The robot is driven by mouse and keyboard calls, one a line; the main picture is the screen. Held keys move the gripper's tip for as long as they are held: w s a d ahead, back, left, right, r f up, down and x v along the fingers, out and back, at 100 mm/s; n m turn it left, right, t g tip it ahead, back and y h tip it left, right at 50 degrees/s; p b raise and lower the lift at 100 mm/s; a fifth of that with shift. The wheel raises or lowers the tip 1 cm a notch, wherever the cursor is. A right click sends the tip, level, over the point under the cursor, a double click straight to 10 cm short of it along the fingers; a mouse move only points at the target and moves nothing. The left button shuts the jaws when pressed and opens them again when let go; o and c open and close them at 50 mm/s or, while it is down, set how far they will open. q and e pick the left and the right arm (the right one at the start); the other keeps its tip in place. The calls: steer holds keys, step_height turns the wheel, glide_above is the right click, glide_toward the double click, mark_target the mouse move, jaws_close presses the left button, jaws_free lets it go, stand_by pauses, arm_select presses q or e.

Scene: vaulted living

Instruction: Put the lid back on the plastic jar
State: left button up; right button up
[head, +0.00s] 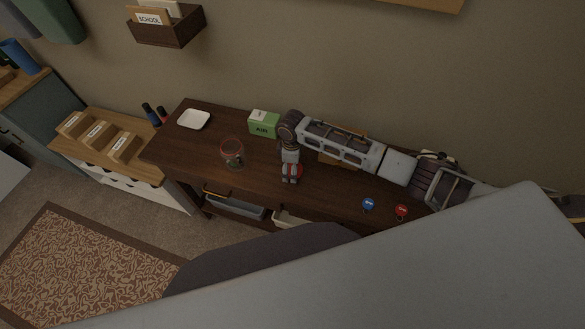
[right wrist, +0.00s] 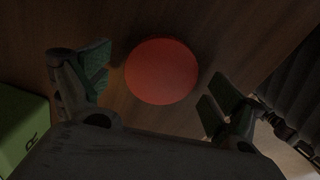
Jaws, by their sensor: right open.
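The clear plastic jar (head: 232,153) stands on the dark wooden table with a reddish rim and some small contents. The round red lid (right wrist: 161,71) lies flat on the table in the right wrist view. In the head view only a bit of the lid (head: 299,171) shows beside my right gripper (head: 291,177), which hides the rest. My right gripper is open above the lid. In the right wrist view its fingers (right wrist: 155,90) are spread on either side of the lid, with nothing held. My left gripper is not in view.
A green and white box (head: 264,123) stands at the back of the table (head: 186,148). A white dish (head: 193,119) is at the far left. Blue (head: 368,204) and red (head: 401,210) small items lie right. The table between jar and lid is clear.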

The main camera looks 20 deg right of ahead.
stand_by(0.4)
steer(key=c, duration=0.8)
